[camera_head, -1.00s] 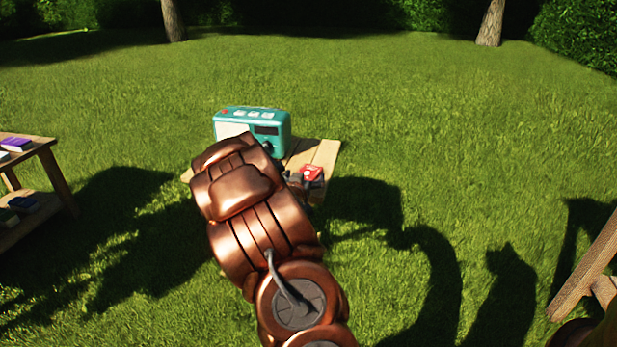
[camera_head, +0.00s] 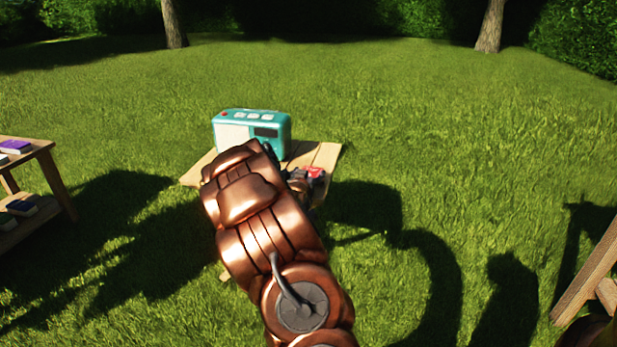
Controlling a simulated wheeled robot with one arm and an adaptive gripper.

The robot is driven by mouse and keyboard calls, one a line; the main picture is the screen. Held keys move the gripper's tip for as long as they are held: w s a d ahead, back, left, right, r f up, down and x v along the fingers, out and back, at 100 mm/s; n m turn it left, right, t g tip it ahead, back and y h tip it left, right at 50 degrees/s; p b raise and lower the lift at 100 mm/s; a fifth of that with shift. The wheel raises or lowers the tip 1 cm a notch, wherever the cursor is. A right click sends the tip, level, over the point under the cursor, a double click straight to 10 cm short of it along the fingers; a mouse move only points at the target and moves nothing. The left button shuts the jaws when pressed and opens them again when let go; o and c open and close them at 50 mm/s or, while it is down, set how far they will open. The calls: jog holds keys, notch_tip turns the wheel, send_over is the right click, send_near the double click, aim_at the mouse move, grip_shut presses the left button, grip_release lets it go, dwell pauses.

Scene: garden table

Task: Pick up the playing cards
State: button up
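A small red box, which looks like the playing cards (camera_head: 315,172), shows near the right edge of the small wooden table (camera_head: 325,155). Its lower part is hidden behind my gripper (camera_head: 303,183). My gripper is at the end of my copper-coloured arm, close in front of the red box and overlapping it in the picture. Its fingers are small, dark and mostly hidden by the arm, so I cannot tell whether they are open, shut or touching the box.
A teal radio (camera_head: 252,131) stands on the table just left of the red box. A wooden shelf (camera_head: 45,148) with books is at the far left. A wooden frame (camera_head: 590,270) stands at the right edge. Open grass lies between.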

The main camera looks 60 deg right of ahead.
jog(key=c, duration=0.7)
jog(key=shift+o, duration=0.2)
